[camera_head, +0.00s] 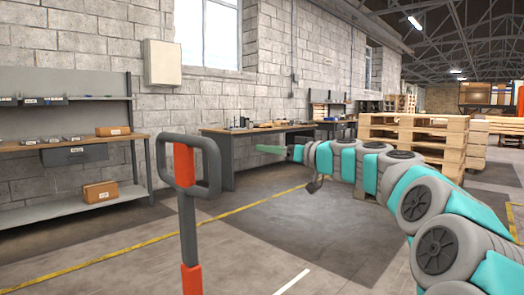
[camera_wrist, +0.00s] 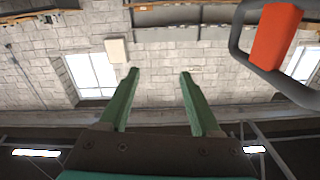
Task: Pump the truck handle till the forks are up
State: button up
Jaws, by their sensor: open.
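The truck's forks are not in view.
A workbench with shelves (camera_head: 75,145) stands at the left wall, with boxes on it. Another bench (camera_head: 255,130) stands along the back wall. Stacked wooden pallets (camera_head: 425,135) are at the right. The floor around the handle looks clear, with a yellow line (camera_head: 130,250).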

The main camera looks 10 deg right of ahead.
jog(key=shift+v, duration=1.9)
